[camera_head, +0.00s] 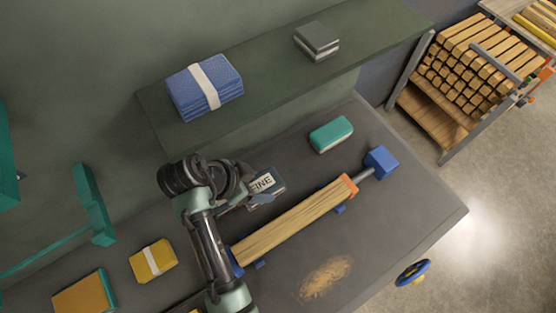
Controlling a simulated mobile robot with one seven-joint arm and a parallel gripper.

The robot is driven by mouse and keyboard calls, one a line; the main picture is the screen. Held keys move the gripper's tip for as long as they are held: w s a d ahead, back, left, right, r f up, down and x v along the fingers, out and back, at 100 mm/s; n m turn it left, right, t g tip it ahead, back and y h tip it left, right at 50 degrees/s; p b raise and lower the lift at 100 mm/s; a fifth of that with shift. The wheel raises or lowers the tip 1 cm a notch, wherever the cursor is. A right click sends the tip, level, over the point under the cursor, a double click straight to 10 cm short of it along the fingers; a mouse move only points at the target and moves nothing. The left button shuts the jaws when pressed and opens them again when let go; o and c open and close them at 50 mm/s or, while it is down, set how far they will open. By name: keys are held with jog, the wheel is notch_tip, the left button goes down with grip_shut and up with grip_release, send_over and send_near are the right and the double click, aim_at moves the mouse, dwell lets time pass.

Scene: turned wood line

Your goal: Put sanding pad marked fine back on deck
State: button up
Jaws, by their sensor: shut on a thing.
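The sanding pad (272,181) is blue-grey with a white label reading "FINE" facing up. My gripper (250,196) is shut on its left part, coming in from the left. The pad is over the dark grey bench top (410,225), just behind the clamped wood; I cannot tell whether it touches the bench. A raised dark green shelf (265,75) runs along the wall behind the bench. Which surface is the deck is not marked. My arm hides part of the bench and the wood's left end.
The shelf carries strapped blue cloths (204,86) and a grey block stack (317,41), with bare room between. On the bench are a teal-topped block (331,134), a wood piece (295,220) in a blue clamp (381,162), sawdust (325,278) and a strapped yellow bundle (153,261).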

aim_at(270, 169)
jog(key=w+d+f, duration=0.1)
jog(key=w+f, duration=0.1)
jog(key=w, duration=0.1)
jog(key=w+d+f, duration=0.1)
jog(key=w, duration=0.1)
jog(key=shift+w+d, duration=0.2)
jog(key=shift+d, duration=0.15)
jog(key=shift+w+d+f, duration=0.3)
jog(key=shift+w+f, duration=0.15)
jog(key=shift+w, duration=0.1)
jog(key=shift+w+d+f, duration=0.25)
jog(key=shift+w+f, duration=0.2)
jog(key=shift+w, duration=0.05)
jog(key=shift+w+f, duration=0.1)
jog(key=shift+f, duration=0.05)
jog(key=shift+f, duration=0.1)
jog(key=o, duration=1.2)
jog(key=shift+f, duration=0.1)
jog(key=shift+c, duration=0.2)
